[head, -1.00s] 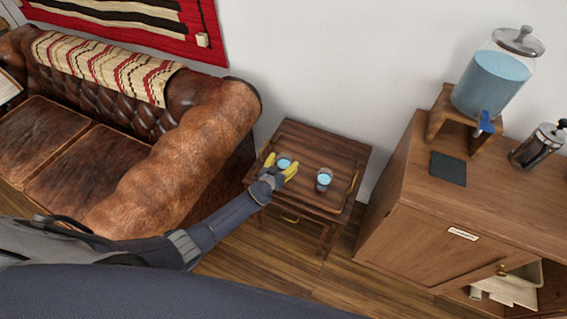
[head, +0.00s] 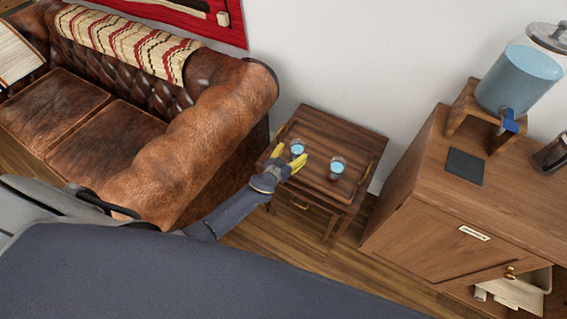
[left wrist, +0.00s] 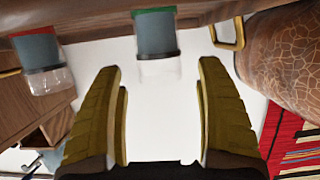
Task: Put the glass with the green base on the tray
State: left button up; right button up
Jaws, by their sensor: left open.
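The glass with the green base (left wrist: 155,35) stands upright on the wooden tray (head: 325,132), with blue liquid in it. It is also the left glass (head: 297,148) in the head view. My left gripper (head: 289,157) is open and empty; its yellow fingertips are just short of the glass, on its near side. In the left wrist view, which is upside down, the glass is ahead of the gap between the fingers (left wrist: 160,65). My right gripper is not in view.
A second glass, with a red base (left wrist: 38,55), stands on the tray to the right (head: 337,168). The tray lies on a small side table (head: 345,211). A leather sofa (head: 205,120) is close on the left; a cabinet (head: 430,235) with a water dispenser (head: 515,80) is on the right.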

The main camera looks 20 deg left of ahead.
pick_arm(q)
jog(key=v, duration=0.7)
jog(key=s+a+f+g+y, duration=0.1)
jog(key=s+a+f+g, duration=0.2)
jog(key=s+f, duration=0.85)
jog(key=s+a+f+g+y, duration=0.1)
jog(key=s+a+f+g, duration=0.15)
jog(key=s+f, duration=0.85)
jog(key=s+f+g, duration=0.2)
jog(key=s+f, duration=0.3)
jog(key=s, duration=0.5)
jog(key=s+f+m+g, duration=0.1)
jog(key=s+f+g, duration=0.2)
jog(key=s+f, duration=0.3)
jog(key=s+d+f+m+g, duration=0.1)
jog(key=s+f, duration=0.4)
jog(key=s, duration=0.9)
jog(key=shift+s+f+g, duration=0.35)
jog(key=shift+s+g, duration=0.05)
jog(key=shift+g, duration=0.35)
